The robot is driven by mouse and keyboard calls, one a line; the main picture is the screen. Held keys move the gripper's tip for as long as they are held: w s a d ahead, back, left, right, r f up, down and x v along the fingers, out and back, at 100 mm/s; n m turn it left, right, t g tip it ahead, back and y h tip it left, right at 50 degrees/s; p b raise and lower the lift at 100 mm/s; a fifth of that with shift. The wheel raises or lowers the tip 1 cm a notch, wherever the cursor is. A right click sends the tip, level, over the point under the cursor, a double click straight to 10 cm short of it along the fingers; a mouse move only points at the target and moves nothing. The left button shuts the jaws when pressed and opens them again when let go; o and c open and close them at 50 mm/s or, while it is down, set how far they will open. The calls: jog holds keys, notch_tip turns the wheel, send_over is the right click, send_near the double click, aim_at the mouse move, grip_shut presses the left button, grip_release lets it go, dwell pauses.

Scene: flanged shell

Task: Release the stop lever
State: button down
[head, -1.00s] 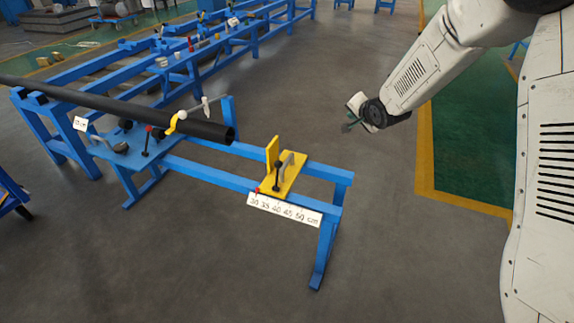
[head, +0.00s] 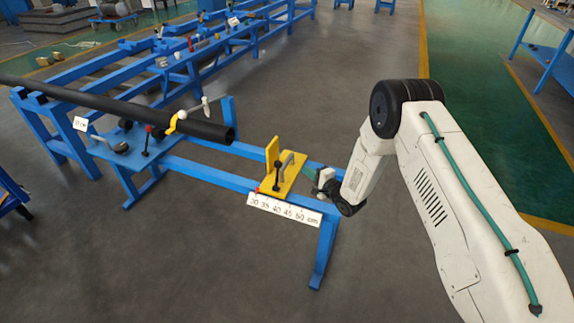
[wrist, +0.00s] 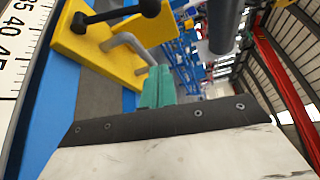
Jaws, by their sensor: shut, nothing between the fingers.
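The yellow stop (head: 272,153) sits across the blue rails near the right end of the stand. Its black lever with a ball knob (head: 277,168) stands up from the yellow base, beside a grey bent handle (head: 287,163). My gripper (head: 309,172) is just right of the stop, its green fingers small in the head view. In the wrist view the green fingers (wrist: 157,88) are together and empty, pointing toward the yellow base (wrist: 85,40). The black lever (wrist: 120,18) and grey handle (wrist: 125,45) show at the upper left there. I cannot tell whether the fingers touch the handle.
A white scale (head: 285,209) runs along the front rail, with a red pointer (head: 257,190) near 30. A red-knobbed lever (head: 148,140) stands on the blue plate. Floor in front is clear.

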jog(key=shift+w, duration=0.1)
jog(key=w+a, duration=0.4)
jog(key=a, duration=0.4)
jog(key=shift+a, duration=0.2)
jog(key=shift+f, duration=0.1)
jog(key=shift+a, duration=0.1)
dwell(0.4)
